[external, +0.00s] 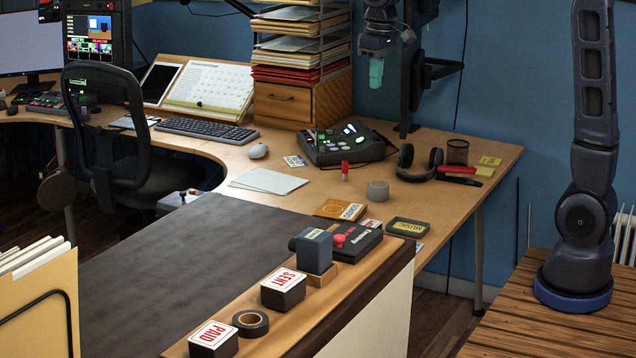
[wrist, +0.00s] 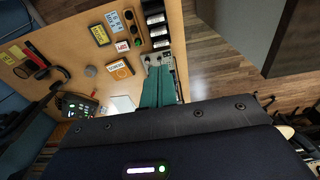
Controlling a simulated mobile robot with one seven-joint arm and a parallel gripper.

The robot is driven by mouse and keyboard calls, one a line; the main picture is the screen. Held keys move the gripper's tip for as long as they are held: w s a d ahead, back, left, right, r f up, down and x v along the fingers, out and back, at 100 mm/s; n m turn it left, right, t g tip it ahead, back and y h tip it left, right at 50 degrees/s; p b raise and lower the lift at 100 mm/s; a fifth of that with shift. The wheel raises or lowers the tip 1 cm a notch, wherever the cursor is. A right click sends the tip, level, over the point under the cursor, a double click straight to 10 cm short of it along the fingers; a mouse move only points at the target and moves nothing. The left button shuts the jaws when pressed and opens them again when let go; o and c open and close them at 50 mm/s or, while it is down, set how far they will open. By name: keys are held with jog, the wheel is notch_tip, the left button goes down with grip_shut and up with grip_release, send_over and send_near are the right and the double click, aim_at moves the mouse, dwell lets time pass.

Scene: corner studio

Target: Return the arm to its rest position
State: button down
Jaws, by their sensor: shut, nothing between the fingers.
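My gripper (external: 376,84) hangs near the top centre of the external view, pointing down, with its teal fingers together and nothing between them. It is in the air above the wooden desk (external: 455,200), with the blue wall behind. In the wrist view the teal fingers (wrist: 153,62) extend away from the camera, with the desk far below. My arm stands on a round blue base at the right. Its upper part is cut off by the top edge of the external view.
A black post with a bracket (external: 412,80) stands beside my gripper. Below are a device with lit controls (external: 340,143), headphones (external: 418,165) and a mesh cup (external: 457,152). A paper organizer (external: 300,60) stands left. Stamps and tape (external: 250,322) line the front ledge.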

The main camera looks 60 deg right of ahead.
jog(key=s+a+f+t, duration=0.1)
jog(key=s+f+t, duration=0.1)
jog(key=s, duration=1.3)
jog(key=s+a+f+t, duration=0.1)
jog(key=s+f, duration=0.1)
jog(key=s, duration=1.3)
jog(key=shift+t, duration=0.4)
